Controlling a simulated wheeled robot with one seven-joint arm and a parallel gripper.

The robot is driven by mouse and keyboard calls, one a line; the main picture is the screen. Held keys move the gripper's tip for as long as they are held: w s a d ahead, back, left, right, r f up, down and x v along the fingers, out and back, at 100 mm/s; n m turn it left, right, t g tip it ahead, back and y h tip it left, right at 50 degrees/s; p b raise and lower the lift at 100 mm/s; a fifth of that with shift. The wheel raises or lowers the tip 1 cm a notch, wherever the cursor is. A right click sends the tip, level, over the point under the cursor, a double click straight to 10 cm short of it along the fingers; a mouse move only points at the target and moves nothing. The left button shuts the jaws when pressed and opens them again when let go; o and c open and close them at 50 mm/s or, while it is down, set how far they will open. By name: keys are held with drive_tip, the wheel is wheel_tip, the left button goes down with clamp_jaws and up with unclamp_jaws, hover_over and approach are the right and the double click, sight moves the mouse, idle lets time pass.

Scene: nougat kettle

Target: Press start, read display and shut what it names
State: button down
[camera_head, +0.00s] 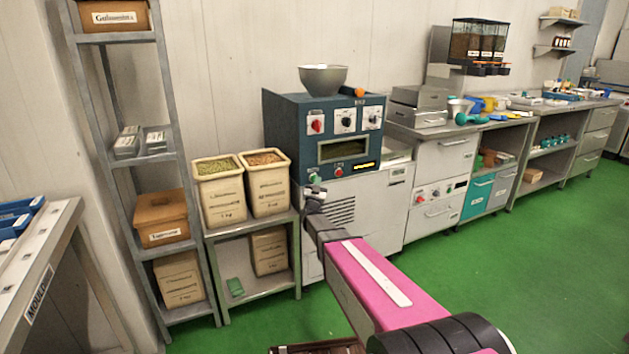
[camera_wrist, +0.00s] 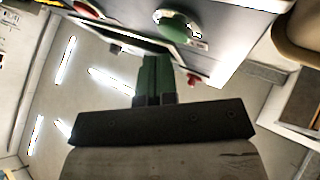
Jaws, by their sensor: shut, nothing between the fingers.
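A dark blue machine (camera_head: 275,125) stands on a light grey cabinet against the wall. Its front has a red knob, two dials, a dark window (camera_head: 343,149) and a small amber-lit display strip (camera_head: 364,165), whose text is too small to read. A green button (camera_head: 314,178) and a red button (camera_head: 339,171) sit low on the front. My gripper (camera_head: 315,189) is shut and empty, close below the green button; contact cannot be told. In the wrist view, the shut green fingers (camera_wrist: 154,75) point toward the machine front, and a round green button (camera_wrist: 176,24) shows beyond them.
Two open bins (camera_head: 222,195) stand on a steel stand left of the machine. A shelf rack (camera_head: 175,110) is farther left. A steel counter (camera_head: 475,124) with drawers, including a teal-fronted one (camera_head: 478,196), runs right. The green floor (camera_head: 520,260) is clear at right.

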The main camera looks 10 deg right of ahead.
drive_tip(key=shift+s, duration=0.2)
drive_tip(key=s, duration=0.1)
drive_tip(key=s+d, duration=0.1)
drive_tip(key=s, duration=0.2)
drive_tip(key=shift+s+d, duration=0.25)
drive_tip(key=shift+d, duration=0.05)
idle(0.8)
